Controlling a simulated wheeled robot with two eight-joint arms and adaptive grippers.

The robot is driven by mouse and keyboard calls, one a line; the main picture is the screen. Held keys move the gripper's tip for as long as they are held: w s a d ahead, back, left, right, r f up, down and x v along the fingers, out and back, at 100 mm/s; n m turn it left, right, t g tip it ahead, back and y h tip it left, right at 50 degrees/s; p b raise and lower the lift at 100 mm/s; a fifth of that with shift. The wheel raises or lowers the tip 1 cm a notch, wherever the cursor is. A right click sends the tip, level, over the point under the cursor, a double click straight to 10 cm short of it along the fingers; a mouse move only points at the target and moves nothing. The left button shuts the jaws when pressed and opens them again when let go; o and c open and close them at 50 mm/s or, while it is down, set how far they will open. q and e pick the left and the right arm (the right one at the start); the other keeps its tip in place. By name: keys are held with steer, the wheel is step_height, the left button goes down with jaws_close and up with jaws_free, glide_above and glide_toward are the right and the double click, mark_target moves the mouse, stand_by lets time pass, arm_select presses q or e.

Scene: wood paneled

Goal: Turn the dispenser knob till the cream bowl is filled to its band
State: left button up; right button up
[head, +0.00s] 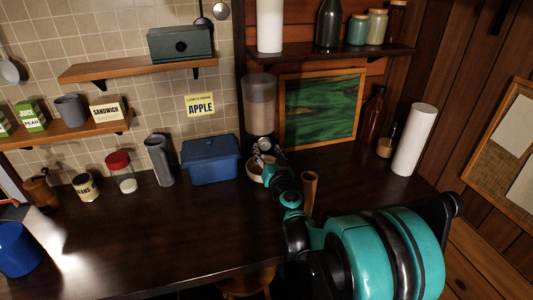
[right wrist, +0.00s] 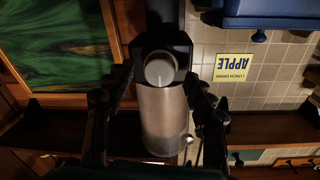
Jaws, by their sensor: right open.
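The dispenser (head: 260,103) stands against the back wall, with a clear hopper holding a pale content above a dark body. Its round grey knob (right wrist: 160,68), with a light pointer line, faces the right wrist camera, which sees the scene upside down. The cream bowl (head: 254,170) sits under the dispenser, partly hidden by my right arm; its band and fill level cannot be made out. My right gripper (right wrist: 152,98) is open, its fingers on either side of the knob and apart from it. In the head view the right gripper (head: 262,156) is at the dispenser front. My left gripper is not in view.
A blue bin (head: 210,160) stands just left of the dispenser. A brown upright cylinder (head: 309,192) stands close right of my right arm. A framed green picture (head: 320,110) is behind.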

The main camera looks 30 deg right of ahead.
steer(key=shift+w+d, duration=0.1)
steer(key=shift+w, duration=0.2)
steer(key=c, duration=1.2)
steer(key=shift+o, duration=0.2)
